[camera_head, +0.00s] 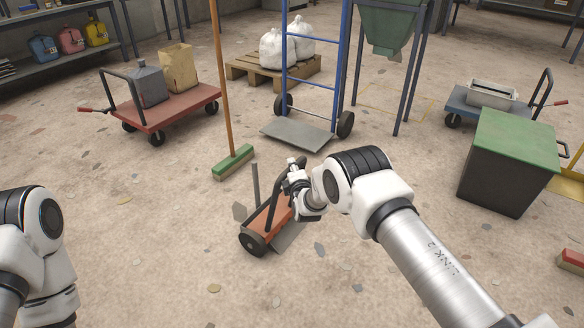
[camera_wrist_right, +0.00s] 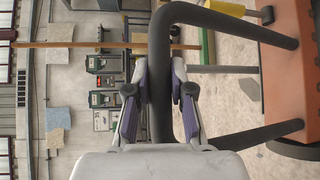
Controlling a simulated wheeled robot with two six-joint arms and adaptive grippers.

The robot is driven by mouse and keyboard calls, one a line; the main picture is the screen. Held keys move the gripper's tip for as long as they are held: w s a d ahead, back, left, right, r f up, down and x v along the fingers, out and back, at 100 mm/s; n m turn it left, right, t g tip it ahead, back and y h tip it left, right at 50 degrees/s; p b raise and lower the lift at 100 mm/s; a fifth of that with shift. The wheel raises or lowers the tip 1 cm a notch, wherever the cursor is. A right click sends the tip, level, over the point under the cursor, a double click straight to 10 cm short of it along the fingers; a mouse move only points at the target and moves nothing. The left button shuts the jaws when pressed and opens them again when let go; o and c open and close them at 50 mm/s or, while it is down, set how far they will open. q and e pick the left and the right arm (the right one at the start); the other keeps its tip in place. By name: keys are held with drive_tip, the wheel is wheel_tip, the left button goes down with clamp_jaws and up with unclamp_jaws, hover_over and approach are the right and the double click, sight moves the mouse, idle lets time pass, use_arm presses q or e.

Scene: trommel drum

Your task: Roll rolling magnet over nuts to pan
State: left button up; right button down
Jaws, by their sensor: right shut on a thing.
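The rolling magnet (camera_head: 268,222) is an orange-red box on the floor, with a dark wheel at its near end and a dark looped handle. My right gripper (camera_head: 293,178) is at this handle. In the right wrist view, the fingers of my right gripper (camera_wrist_right: 161,90) are closed around the dark handle bar (camera_wrist_right: 162,40), and the orange body (camera_wrist_right: 288,60) shows at right. Flat grey pieces show beside the magnet; I cannot tell whether one is the pan. I cannot make out nuts among the scattered flakes. Of my left arm only links show at lower left.
A green-headed broom (camera_head: 233,162) stands behind the magnet. A blue hand truck (camera_head: 298,135) stands farther back. A red cart (camera_head: 165,108) is at back left. A dark bin with a green lid (camera_head: 515,140) is at right. The floor in front is open.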

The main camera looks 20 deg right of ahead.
drive_tip(key=shift+w+r, duration=0.15)
drive_tip(key=shift+r, duration=0.05)
drive_tip(key=c, duration=1.4)
unclamp_jaws()
drive_tip(key=shift+c, duration=0.2)
drive_tip(key=o, duration=0.4)
drive_tip(key=shift+w+a+f, duration=0.1)
drive_tip(key=shift+f, duration=0.05)
drive_tip(key=s, duration=0.4)
drive_tip(key=s+r, duration=0.1)
drive_tip(key=s, duration=0.3)
drive_tip(key=s+a, duration=0.1)
drive_tip(key=s, duration=0.3)
drive_tip(key=shift+r, duration=0.35)
